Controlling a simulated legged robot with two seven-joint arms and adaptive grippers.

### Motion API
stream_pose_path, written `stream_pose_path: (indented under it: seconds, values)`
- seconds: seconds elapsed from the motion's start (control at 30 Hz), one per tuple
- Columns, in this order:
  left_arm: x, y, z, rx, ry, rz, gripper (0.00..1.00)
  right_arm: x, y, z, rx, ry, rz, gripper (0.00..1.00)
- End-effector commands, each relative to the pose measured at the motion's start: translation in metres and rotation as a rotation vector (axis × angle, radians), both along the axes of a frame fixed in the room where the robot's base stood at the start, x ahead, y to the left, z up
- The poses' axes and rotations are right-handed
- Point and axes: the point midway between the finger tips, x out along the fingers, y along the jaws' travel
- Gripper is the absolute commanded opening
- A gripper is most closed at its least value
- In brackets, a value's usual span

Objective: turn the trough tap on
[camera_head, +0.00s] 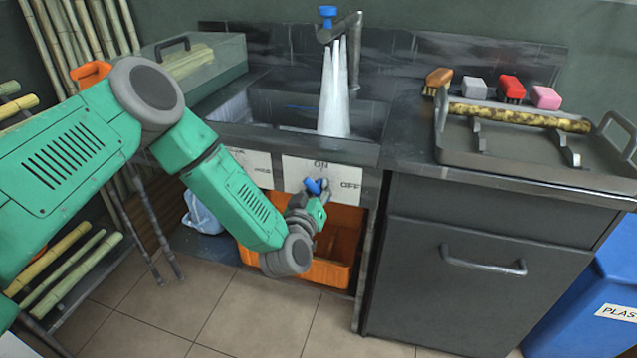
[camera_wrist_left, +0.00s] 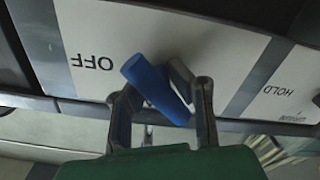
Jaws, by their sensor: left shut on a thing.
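The blue tap lever (camera_head: 313,186) sits on the white panel (camera_head: 349,176) marked ON and OFF on the front of the trough (camera_head: 270,138). My left gripper (camera_head: 318,192) is at this panel, shut on the lever. In the left wrist view the lever (camera_wrist_left: 157,90) stands tilted between the two fingers of the gripper (camera_wrist_left: 163,98), with OFF printed to its left. White water (camera_head: 336,95) streams from the spout of the tap (camera_head: 345,27) into the trough. My right gripper is not in view.
An orange crate (camera_head: 330,274) stands under the trough, below my left gripper. A grey cabinet (camera_head: 460,300) is right of it. A tray (camera_head: 480,158) with a cane piece (camera_head: 520,117) and several brushes and blocks lie on the counter. Cane racks stand at the left.

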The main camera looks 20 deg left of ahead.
Motion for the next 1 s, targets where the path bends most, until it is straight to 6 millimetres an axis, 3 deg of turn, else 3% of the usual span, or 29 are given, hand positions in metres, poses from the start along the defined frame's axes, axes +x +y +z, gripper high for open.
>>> stream_pose_path:
  seconds: [0.4, 1.0]
  values:
    - [-0.002, -0.004, -0.001, 0.378, 0.044, -0.010, 0.00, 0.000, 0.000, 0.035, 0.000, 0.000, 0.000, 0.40]
    - [-0.003, -0.003, -0.007, 0.698, 0.081, -0.012, 0.00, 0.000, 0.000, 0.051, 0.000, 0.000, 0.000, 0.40]
